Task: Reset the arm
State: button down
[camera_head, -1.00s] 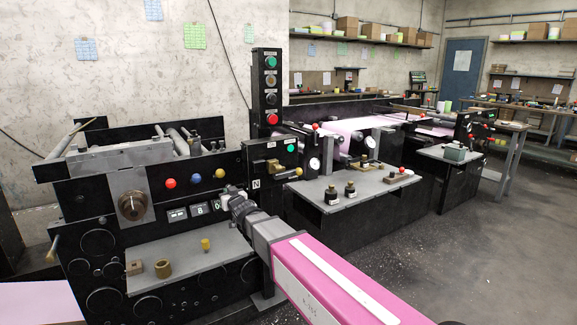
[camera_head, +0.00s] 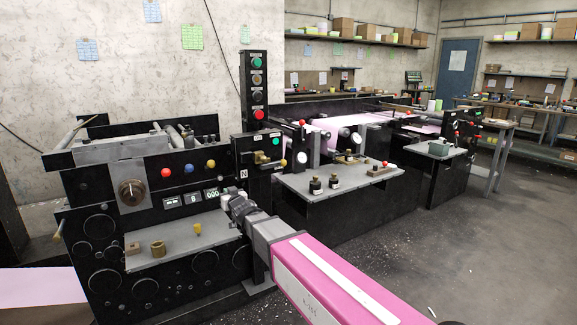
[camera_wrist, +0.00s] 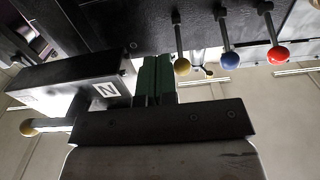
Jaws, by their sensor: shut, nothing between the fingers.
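My gripper (camera_head: 228,198) is at the end of my pink arm, in front of the black press in the head view. It is beside the counter displays and above the right part of the grey shelf. In the wrist view its two green fingers (camera_wrist: 153,80) are together with nothing between them. That view is upside down and shows the yellow (camera_wrist: 182,66), blue (camera_wrist: 229,61) and red (camera_wrist: 277,55) knobs to the right of the fingers. The black box marked N (camera_wrist: 75,82) is to their left, with a yellow-tipped lever (camera_wrist: 30,127).
The grey shelf (camera_head: 175,252) holds a brass ring (camera_head: 158,248), a small block (camera_head: 132,249) and a yellow piece (camera_head: 197,229). A button column (camera_head: 255,90) stands behind. A grey table (camera_head: 340,181) is to the right. Open floor (camera_head: 440,255) lies at the right.

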jog(key=s+d+f+m+g+h, duration=0.1)
jog(key=s+d+f+g+h, duration=0.15)
jog(key=d+f, duration=0.45)
jog(key=s+d+f+m+g+h, duration=0.1)
jog(key=d+f+m+g+h, duration=0.2)
jog(key=d, duration=0.8)
jog(key=s+d+f+g+h, duration=0.1)
jog(key=d+f+h, duration=0.2)
jog(key=d+f, duration=0.45)
jog(key=s+d+f+m+g, duration=0.1)
jog(key=s+d+f+g, duration=0.2)
jog(key=s+d, duration=0.6)
jog(key=s+d+f+m+g+h, duration=0.1)
jog(key=s+d+f+g, duration=0.3)
jog(key=s+d, duration=0.5)
jog(key=shift+s+g, duration=0.35)
jog(key=shift+g, duration=0.5)
jog(key=shift+a+f, duration=0.1)
